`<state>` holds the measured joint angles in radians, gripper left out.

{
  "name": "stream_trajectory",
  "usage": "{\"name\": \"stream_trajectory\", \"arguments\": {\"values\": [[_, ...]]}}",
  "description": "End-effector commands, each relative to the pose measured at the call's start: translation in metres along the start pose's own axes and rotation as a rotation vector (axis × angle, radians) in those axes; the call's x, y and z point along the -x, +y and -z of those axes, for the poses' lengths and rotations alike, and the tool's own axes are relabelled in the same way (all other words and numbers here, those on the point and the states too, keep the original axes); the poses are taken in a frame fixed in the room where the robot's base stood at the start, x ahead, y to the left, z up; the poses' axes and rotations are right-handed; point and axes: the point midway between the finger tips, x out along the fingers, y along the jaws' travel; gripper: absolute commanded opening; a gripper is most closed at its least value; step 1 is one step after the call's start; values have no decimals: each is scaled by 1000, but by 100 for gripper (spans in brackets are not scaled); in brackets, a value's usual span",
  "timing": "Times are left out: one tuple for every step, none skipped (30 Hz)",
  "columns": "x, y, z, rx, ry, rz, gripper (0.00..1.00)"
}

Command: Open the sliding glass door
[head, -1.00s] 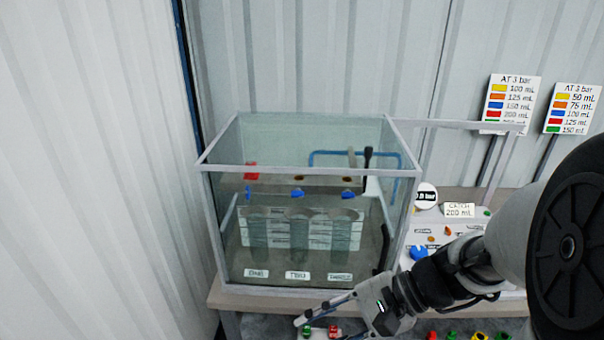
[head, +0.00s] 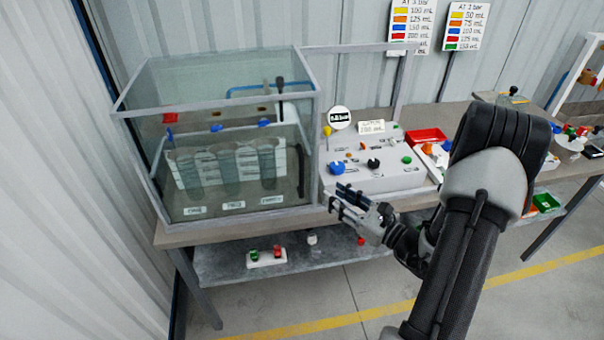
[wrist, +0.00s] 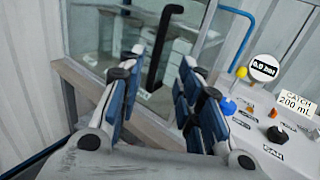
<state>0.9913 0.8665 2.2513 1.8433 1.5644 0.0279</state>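The glass case (head: 215,120) stands at the left end of the bench, and its front is covered by a clear glass pane (head: 160,175). In the wrist view a black, bent upright bar, seemingly the door handle (wrist: 158,55), shows ahead between my fingers in front of the glass pane (wrist: 105,35). My gripper (head: 334,196) is just right of the case's lower right front corner, in front of the bench. In the wrist view the two blue-padded fingers of my gripper (wrist: 163,62) are spread apart with nothing held. I cannot tell the gap to the bar.
An empty frame (head: 408,75) extends right from the case. A red tray (head: 426,136) stands farther right. A lower shelf (head: 215,265) holds small coloured parts.

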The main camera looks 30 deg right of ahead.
Motion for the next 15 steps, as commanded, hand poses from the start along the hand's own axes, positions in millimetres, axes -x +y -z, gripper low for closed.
{"name": "stream_trajectory", "arguments": {"values": [[-13, 2, 1, 2, -1, -7, 33], [-20, 2, 0, 2, -1, -8, 33], [-29, 2, 0, 3, -1, -7, 33], [-35, 2, 1, 4, -1, -8, 33], [-42, 2, 1, 3, -1, -8, 33], [-51, 2, 0, 2, -2, -8, 33], [-57, 2, 1, 4, -1, -8, 33], [-64, 2, 1, 4, -1, -7, 33], [-72, 2, 1, 3, -1, -7, 33], [-79, 2, 0, 3, -2, -7, 33], [-85, 2, 0, 3, -2, -7, 33], [-93, 2, 1, 3, -1, -6, 33], [-98, 2, 1, 3, -1, -7, 33], [-104, 2, 0, 2, -1, -6, 33], [-110, 2, 0, 2, -2, -6, 33]]}}
